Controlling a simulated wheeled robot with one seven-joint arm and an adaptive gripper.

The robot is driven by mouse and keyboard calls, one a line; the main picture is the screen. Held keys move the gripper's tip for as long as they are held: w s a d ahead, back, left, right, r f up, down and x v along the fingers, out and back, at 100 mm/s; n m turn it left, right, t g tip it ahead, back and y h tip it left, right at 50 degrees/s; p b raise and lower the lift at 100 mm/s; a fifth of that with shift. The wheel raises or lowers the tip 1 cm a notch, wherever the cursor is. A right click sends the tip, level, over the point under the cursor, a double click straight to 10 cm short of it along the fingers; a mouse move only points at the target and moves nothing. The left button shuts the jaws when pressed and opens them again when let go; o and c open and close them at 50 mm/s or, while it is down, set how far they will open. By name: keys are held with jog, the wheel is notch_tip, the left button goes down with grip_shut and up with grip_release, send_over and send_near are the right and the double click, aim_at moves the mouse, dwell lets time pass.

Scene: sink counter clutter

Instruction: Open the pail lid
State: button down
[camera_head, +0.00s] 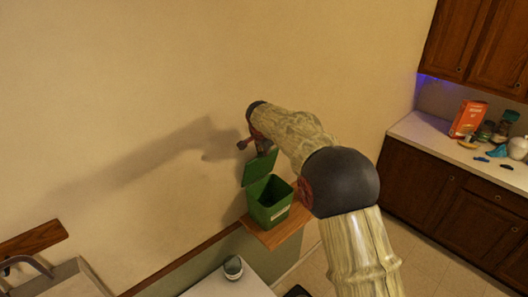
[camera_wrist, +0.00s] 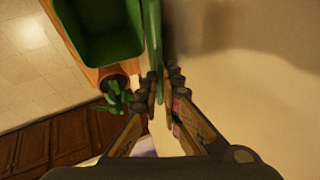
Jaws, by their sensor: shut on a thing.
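The green pail (camera_head: 268,203) stands on a small wooden shelf against the wall. Its green lid (camera_head: 259,167) is raised and stands roughly upright at the pail's wall side, so the pail's inside shows. In the wrist view the pail (camera_wrist: 100,30) is at the upper left, and the lid (camera_wrist: 154,45) shows edge-on to its right. My gripper (camera_wrist: 163,84) is shut on the lid, with the lid's edge between the fingertips. In the head view my gripper (camera_head: 262,148) is small at the lid's top edge, partly hidden by my arm.
The wooden shelf (camera_head: 277,233) is narrow, and the wall is close beside the lid. A potted plant (camera_wrist: 117,98) stands near the pail. A jar (camera_head: 233,267) sits on a white surface below. A counter (camera_head: 437,136) at right holds an orange box (camera_head: 468,119) and clutter.

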jog(key=shift+r, duration=0.25)
jog(key=c, duration=2)
grip_release()
jog(key=shift+f, duration=0.15)
jog(key=shift+c, duration=0.2)
jog(key=v, duration=0.9)
jog(key=shift+w+a+p, duration=0.2)
jog(key=shift+w+p, duration=0.1)
jog(key=shift+p, duration=0.05)
jog(key=shift+r, duration=0.2)
jog(key=v, duration=1.1)
jog(key=shift+s+r, duration=0.2)
jog(key=shift+r, duration=0.1)
